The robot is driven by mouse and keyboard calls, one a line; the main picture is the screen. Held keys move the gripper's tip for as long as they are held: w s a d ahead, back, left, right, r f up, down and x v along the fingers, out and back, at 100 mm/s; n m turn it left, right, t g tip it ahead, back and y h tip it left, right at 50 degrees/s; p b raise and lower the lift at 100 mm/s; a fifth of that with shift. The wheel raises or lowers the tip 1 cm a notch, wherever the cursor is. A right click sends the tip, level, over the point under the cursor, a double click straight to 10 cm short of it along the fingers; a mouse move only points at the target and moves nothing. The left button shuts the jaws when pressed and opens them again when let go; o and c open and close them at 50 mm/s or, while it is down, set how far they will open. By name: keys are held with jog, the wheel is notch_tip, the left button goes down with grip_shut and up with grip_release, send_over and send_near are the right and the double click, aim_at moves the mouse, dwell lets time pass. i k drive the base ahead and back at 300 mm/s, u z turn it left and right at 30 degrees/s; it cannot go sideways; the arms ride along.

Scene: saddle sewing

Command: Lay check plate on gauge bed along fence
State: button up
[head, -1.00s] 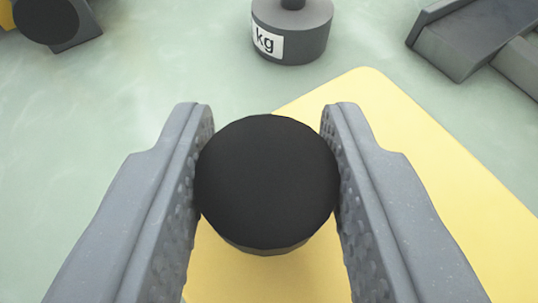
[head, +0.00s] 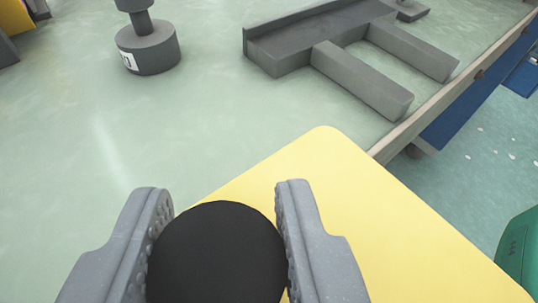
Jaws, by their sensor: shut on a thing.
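The check plate is a flat yellow plate (head: 365,215) with a round black knob (head: 217,255) on top. My gripper (head: 225,205) is shut on the knob, one finger on each side. The plate extends ahead and to the right beneath the fingers, seemingly held above the table and overlapping its edge in the picture. Its near part is hidden by the knob and fingers or cut off by the frame. The gauge bed (head: 325,35) is a grey piece at the upper right, with a raised fence (head: 300,18) along its far side and two bars toward the near right. The plate is apart from it.
A grey weight with a post (head: 150,50) stands on the pale green table (head: 90,120) at the upper left. A yellow and dark object (head: 12,20) is at the far left corner. The table edge (head: 440,105) runs at the right, with a green object (head: 520,255) beyond.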

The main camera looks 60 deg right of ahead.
aim_at(346, 49)
jog(key=u, duration=0.75)
jog(key=k, duration=1.35)
jog(key=z, duration=1.25)
jog(key=i, duration=1.05)
